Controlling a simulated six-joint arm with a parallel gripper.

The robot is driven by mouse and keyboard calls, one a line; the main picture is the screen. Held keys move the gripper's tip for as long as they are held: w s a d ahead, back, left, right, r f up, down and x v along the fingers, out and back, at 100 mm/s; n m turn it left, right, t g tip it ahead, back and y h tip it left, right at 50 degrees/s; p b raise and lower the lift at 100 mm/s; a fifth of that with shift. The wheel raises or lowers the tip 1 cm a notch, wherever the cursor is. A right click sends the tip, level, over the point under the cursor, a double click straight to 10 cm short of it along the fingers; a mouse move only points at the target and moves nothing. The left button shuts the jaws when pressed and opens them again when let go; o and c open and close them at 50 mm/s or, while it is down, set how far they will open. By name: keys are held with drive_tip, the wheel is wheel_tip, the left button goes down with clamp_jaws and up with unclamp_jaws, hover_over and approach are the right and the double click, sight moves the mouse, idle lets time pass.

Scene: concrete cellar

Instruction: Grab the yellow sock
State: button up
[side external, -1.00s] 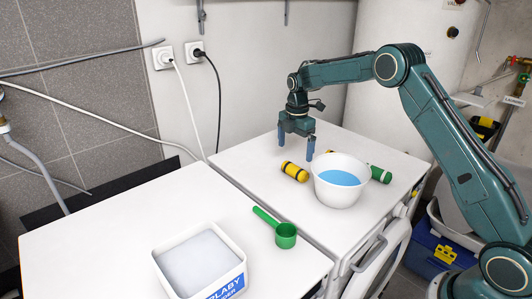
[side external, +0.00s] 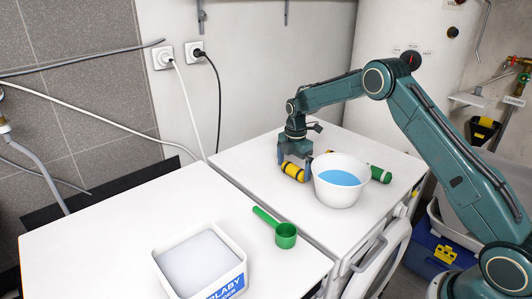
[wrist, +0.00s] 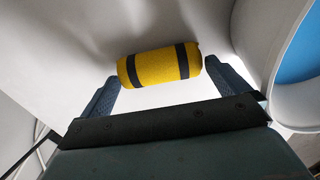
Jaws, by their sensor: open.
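The yellow sock (side external: 293,171) is a rolled bundle with dark bands. It lies on the white machine top, just left of the white bowl. In the wrist view the sock (wrist: 160,65) lies across the gap between the fingertips, at their far ends. My gripper (side external: 294,163) is lowered over the sock with a finger on either side of it. In the wrist view my gripper (wrist: 163,85) is open, with bare white surface showing between the fingers and the sock. I cannot tell whether either finger touches it.
The white bowl (side external: 340,195) with blue liquid stands close on the right, also in the wrist view (wrist: 260,110). A green scoop (side external: 285,235) and a white powder box (side external: 200,262) stand on the nearer machine. The machine top's left side is clear.

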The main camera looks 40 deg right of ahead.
sight(294, 167)
drive_tip(key=shift+f, duration=0.65)
drive_tip(key=c, duration=0.8)
drive_tip(key=shift+r, duration=0.2)
wheel_tip(294, 167, up, 20)
drive_tip(key=shift+f, duration=0.15)
idle(0.5)
